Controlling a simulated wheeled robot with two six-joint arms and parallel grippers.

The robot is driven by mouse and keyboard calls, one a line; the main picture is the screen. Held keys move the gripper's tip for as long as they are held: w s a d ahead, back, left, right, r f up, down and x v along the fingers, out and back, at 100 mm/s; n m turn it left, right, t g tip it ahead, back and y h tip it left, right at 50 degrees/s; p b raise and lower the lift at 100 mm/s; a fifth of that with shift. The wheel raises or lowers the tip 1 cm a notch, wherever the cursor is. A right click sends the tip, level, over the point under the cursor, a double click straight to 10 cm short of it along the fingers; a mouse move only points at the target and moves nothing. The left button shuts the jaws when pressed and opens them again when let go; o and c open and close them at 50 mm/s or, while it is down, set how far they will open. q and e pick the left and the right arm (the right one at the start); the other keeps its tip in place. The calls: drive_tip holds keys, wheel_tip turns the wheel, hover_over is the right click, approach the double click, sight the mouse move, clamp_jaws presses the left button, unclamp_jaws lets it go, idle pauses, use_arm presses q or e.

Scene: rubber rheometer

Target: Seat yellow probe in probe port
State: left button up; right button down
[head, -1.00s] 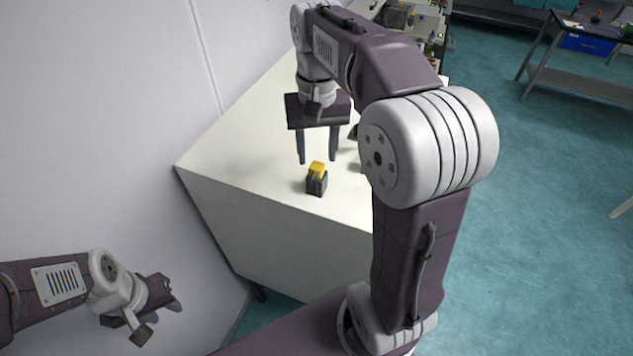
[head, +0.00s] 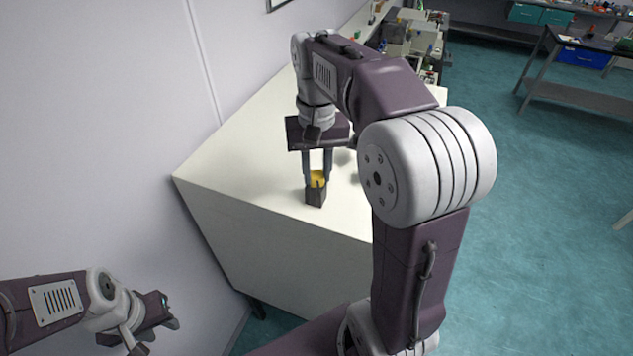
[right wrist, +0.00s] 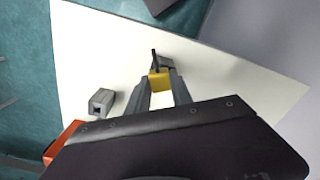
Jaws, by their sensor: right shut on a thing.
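The yellow probe (head: 318,178) stands in a dark holder (head: 316,195) near the front edge of the white table. My right gripper (head: 317,180) points down over it, with its fingers shut on the probe. In the right wrist view the yellow probe (right wrist: 160,80) sits between the fingertips, with part of the dark holder (right wrist: 165,61) beyond it. A grey block with a dark opening (right wrist: 101,102) lies to the left in that view; I cannot tell whether it is the probe port. My left gripper (head: 142,332) is empty and open, low at the left, away from the table.
The white table (head: 235,150) has free room left of the holder. An orange-red thing (right wrist: 60,143) shows partly in the right wrist view. A wall (head: 100,120) stands at the left. Equipment (head: 412,35) stands at the back. My right arm hides the table's right part.

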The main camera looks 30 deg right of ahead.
sight(316, 173)
drive_tip(key=r+p, duration=0.3)
drive_tip(key=shift+w+r, duration=0.1)
drive_tip(key=shift+w, duration=0.1)
wheel_tip(316, 173, up, 3)
drive_tip(key=p, duration=0.2)
drive_tip(key=shift+s+p, duration=0.1)
drive_tip(key=shift+p, duration=0.3)
drive_tip(key=shift+r+p, duration=0.85)
drive_tip(key=shift+p, duration=0.15)
drive_tip(key=shift+f, duration=0.15)
